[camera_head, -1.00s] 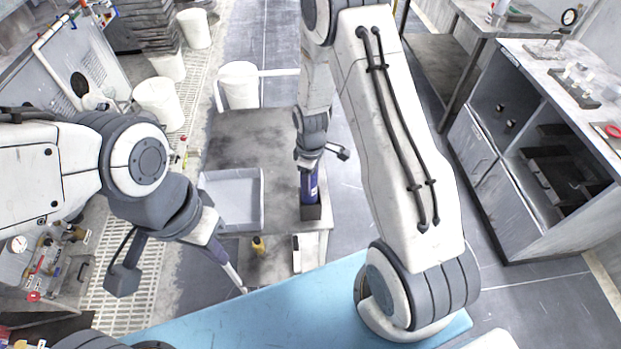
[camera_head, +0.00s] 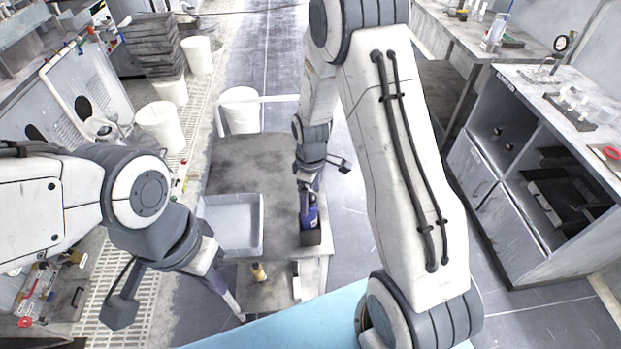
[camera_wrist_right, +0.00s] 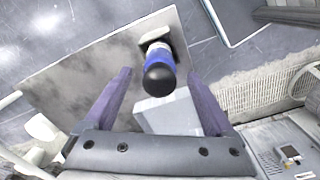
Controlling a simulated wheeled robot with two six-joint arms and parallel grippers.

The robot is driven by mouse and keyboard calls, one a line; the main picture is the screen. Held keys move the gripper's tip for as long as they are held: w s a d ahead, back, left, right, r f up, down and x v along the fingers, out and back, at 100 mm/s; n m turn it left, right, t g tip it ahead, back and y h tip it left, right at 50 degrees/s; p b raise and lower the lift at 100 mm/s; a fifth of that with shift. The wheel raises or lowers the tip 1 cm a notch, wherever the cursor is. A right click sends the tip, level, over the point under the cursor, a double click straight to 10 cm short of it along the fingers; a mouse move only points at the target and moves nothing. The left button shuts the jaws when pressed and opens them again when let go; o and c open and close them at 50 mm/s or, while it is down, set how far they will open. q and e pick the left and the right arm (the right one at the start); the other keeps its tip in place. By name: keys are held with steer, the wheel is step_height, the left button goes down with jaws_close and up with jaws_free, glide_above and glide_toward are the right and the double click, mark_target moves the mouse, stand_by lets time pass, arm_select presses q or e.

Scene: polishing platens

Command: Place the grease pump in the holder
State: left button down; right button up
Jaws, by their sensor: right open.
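The grease pump (camera_head: 309,217), a blue cylinder, stands in the small dark box-shaped holder (camera_head: 311,238) at the right edge of the grey table. In the right wrist view the grease pump (camera_wrist_right: 159,66) shows its round black end towards me, with the dark holder (camera_wrist_right: 181,50) around its far end. My right gripper (camera_head: 308,187) is above the pump. In the right wrist view its fingers are spread wide, with nothing held between them. My left gripper (camera_head: 240,316) points down near the table's front left, away from the pump; its finger gap is not clear.
A grey tray (camera_head: 258,249) lies on the table (camera_head: 258,160), left of the holder. A small yellowish bottle (camera_head: 259,272) stands on the lower shelf. A grey cabinet (camera_head: 490,205) is at the right, with open floor between.

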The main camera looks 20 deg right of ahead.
step_height(320, 180, up, 8)
steer(key=shift+a+r+b, duration=0.1)
steer(key=shift+r+b, duration=0.1)
steer(key=shift+b, duration=0.8)
steer(key=s+a+r, duration=0.7)
steer(key=s+a, duration=0.4)
steer(key=s+a+r+m+y, duration=0.1)
steer(key=s+a+m, duration=0.1)
steer(key=s, duration=1)
steer(key=shift+s+a+r, duration=0.2)
steer(key=shift+s+a, duration=0.1)
steer(key=shift+a, duration=0.3)
